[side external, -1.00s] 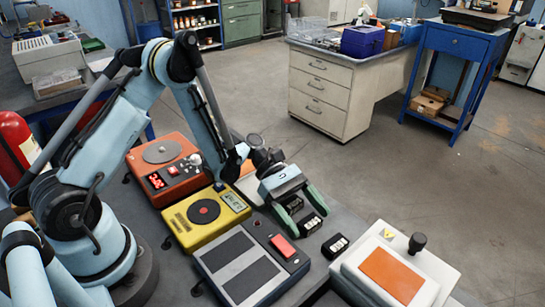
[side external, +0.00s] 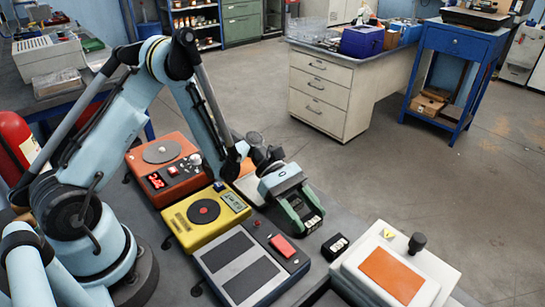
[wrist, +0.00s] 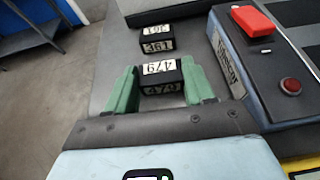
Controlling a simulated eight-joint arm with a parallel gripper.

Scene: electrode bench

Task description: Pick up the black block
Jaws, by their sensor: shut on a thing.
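My gripper (side external: 308,221) is low over the bench, pointing down, with its green fingers shut on a black block (side external: 314,222). In the wrist view the same block (wrist: 160,76) sits between the two fingers, with white number labels on its top and near face. I cannot tell whether it still touches the bench. A second black block (side external: 335,246) with a white label lies on the bench just beyond; it also shows in the wrist view (wrist: 156,42), apart from the held one.
A dark blue device with a red switch (side external: 283,246) stands close beside the blocks. A white device with an orange plate (side external: 393,275) is to the right. A yellow device (side external: 206,214) and an orange one (side external: 166,168) stand behind. The bench edge is near the blocks.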

